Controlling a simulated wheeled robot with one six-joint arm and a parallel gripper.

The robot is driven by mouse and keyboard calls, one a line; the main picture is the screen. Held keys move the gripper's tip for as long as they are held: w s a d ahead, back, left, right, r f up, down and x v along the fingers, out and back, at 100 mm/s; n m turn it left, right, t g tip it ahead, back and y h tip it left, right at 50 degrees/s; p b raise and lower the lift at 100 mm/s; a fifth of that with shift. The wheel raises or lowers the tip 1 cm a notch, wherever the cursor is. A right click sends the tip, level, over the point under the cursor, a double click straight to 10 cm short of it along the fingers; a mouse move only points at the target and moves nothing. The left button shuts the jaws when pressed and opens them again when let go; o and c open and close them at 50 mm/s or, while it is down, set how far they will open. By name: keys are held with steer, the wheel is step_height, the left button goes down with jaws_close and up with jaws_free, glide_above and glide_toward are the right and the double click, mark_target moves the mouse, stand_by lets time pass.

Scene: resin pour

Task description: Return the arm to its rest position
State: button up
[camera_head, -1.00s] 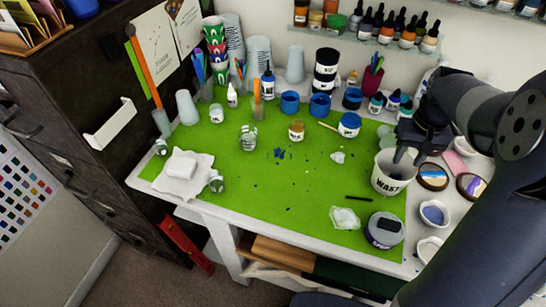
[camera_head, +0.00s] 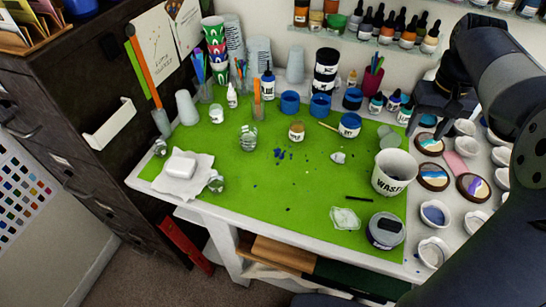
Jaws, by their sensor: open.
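My gripper (camera_head: 437,118) is at the upper right, raised above the right part of the table, beside the small bottles. Its jaws point down and are open, with nothing seen between them. My arm bends over the right edge of the view. The white waste cup (camera_head: 393,174) stands upright on the green mat (camera_head: 300,190), below and left of my gripper and apart from it.
Round painted pieces (camera_head: 432,177) and small white cups (camera_head: 434,213) crowd the table's right side. Small bottles (camera_head: 392,101) stand close left of my gripper. A shelf with dropper bottles (camera_head: 386,27) is on the wall behind. The mat's middle is mostly clear.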

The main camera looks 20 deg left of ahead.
steer(key=shift+r, duration=0.55)
step_height(320, 180, down, 11)
steer(key=shift+f, duration=0.1)
step_height(320, 180, up, 5)
steer(key=p, duration=0.4)
